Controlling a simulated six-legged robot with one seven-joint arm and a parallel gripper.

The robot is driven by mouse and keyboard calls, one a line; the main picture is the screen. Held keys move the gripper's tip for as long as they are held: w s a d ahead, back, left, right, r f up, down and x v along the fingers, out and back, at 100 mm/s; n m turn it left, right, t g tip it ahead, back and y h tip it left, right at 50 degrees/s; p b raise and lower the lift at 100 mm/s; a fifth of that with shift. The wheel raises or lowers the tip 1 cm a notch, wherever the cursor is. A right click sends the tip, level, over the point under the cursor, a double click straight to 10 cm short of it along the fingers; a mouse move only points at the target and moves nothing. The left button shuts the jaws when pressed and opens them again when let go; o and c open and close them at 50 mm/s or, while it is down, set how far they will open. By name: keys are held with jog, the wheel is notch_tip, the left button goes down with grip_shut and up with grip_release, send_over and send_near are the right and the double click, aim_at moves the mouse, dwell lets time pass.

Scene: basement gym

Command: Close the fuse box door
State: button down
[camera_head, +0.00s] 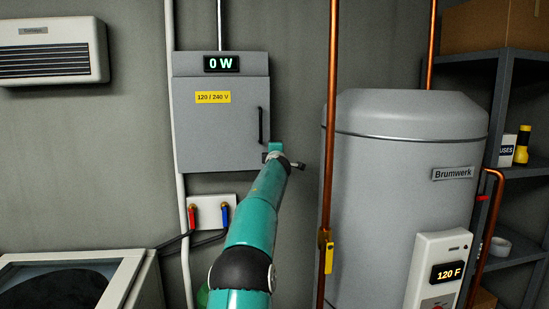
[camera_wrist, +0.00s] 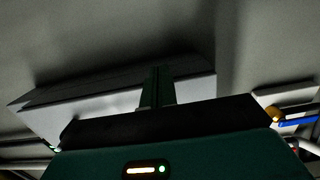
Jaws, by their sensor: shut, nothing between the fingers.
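The grey fuse box (camera_head: 185,64) hangs on the wall, with a "0 W" display (camera_head: 221,64) on its upper part. Its door (camera_head: 215,135) has a yellow "120 / 240 V" label and a black vertical handle (camera_head: 261,125) at the right. The door lies across the front and looks flush; I cannot tell whether a small gap remains. My gripper (camera_head: 275,146) is at the door's lower right corner, just below the handle. It also shows in the wrist view (camera_wrist: 157,88), its fingers together and empty against a grey surface. Contact with the door is unclear.
A copper pipe (camera_head: 331,120) runs vertically just right of my gripper, before the grey water heater (camera_head: 405,180). Red and blue valves on a white plate (camera_head: 208,206) sit below the box. A heater unit (camera_head: 50,50) hangs at the upper left; a shelf (camera_head: 510,85) stands right.

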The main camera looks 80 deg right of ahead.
jog(key=s+a, duration=0.2)
jog(key=a, duration=1.1)
jog(key=shift+a, duration=0.35)
